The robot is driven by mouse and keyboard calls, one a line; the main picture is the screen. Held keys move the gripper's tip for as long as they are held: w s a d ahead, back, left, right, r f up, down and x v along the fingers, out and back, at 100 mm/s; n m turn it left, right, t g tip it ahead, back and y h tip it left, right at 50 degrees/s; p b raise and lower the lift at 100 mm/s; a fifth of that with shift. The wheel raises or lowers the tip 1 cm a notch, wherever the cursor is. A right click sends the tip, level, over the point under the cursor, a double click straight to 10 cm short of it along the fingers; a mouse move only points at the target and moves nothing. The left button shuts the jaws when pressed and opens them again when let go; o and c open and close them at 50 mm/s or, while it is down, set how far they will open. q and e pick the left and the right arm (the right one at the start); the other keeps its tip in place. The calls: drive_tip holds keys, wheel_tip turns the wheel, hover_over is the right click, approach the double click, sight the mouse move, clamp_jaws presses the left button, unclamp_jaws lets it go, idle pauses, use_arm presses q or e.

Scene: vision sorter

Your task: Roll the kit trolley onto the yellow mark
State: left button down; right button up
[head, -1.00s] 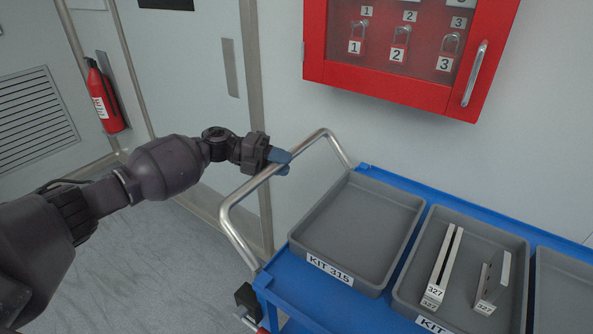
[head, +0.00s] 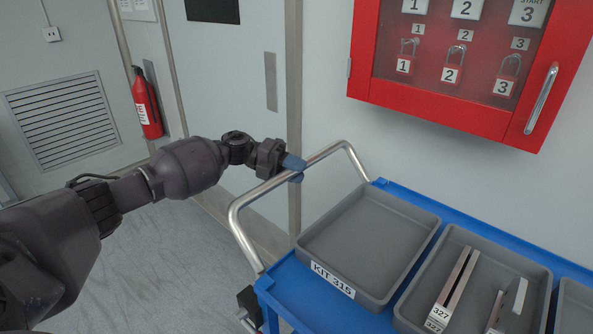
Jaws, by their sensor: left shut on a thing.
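The kit trolley is a blue cart (head: 287,287) with a bent metal push handle (head: 240,222) at its left end. My left gripper (head: 292,168) is shut on the handle's top bar. On the trolley, an empty grey tray (head: 365,240) carries the label KIT 315. A third tray (head: 574,308) is cut off at the right edge. The yellow mark is not in view. My right gripper is not in view.
A red cabinet (head: 437,112) with numbered padlocks hangs on the wall behind the trolley. A grey door (head: 240,85) and a fire extinguisher (head: 147,103) are at the back left. Grey floor (head: 150,265) lies open left of the trolley.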

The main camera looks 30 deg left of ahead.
use_arm(q)
drive_tip(key=c, duration=0.9)
unclamp_jaws()
drive_tip(key=shift+s+a, duration=0.1)
drive_tip(key=shift+a, duration=0.4)
drive_tip(key=v, duration=0.9)
drive_tip(key=shift+a+r+b, duration=0.15)
drive_tip(key=shift+a+b, duration=0.2)
drive_tip(key=shift+b, duration=0.05)
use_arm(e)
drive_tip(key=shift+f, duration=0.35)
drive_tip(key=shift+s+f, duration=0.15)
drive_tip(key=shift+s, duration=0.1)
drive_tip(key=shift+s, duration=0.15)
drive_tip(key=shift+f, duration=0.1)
